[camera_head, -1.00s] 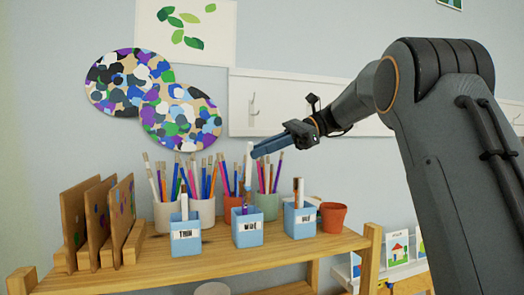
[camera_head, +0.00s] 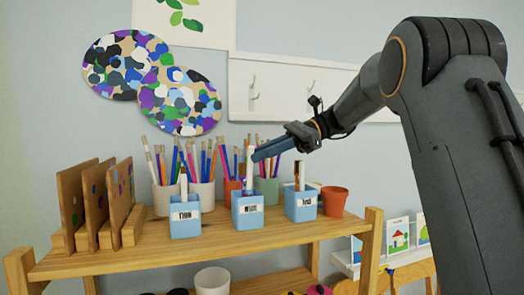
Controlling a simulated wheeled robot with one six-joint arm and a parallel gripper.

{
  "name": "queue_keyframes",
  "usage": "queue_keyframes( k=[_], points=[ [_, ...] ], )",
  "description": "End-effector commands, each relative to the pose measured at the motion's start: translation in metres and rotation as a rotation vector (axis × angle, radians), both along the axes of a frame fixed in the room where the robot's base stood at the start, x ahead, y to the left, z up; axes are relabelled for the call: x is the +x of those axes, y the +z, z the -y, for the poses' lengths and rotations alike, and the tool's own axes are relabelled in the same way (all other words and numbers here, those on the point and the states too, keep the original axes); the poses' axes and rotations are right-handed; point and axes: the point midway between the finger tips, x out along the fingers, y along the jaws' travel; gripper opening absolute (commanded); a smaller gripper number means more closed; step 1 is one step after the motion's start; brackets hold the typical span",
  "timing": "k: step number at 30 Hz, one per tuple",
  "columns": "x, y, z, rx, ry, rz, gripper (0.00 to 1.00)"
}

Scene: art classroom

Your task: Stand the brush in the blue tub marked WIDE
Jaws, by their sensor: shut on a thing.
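My gripper (camera_head: 254,157) is shut on an upright brush (camera_head: 249,172) with a pale upper part. The brush is above the middle blue tub (camera_head: 247,219), its lower end at or inside the tub's mouth; I cannot tell how deep. The middle tub's small label is blurred but seems to read WIDE. The left blue tub (camera_head: 185,226) seems to be marked THIN and holds a brush (camera_head: 184,186). The right blue tub (camera_head: 300,212), its label unclear, also holds a brush (camera_head: 298,176).
Behind the tubs stand pots full of brushes and pencils, including a white pot (camera_head: 203,199). A terracotta pot (camera_head: 334,203) stands right of the tubs. Upright wooden boards (camera_head: 97,205) stand at the left on the wooden shelf (camera_head: 215,247). Its front strip is clear.

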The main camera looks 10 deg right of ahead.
Motion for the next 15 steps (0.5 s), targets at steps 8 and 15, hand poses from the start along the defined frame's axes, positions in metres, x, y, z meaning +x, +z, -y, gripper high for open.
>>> queue_keyframes(
  k=[8,15],
  points=[
    [-0.0004,-0.0012,0.0002,0.0,0.0,0.0,0.0],
    [-0.0004,-0.0011,0.0002,0.0,0.0,0.0,0.33]
  ],
)
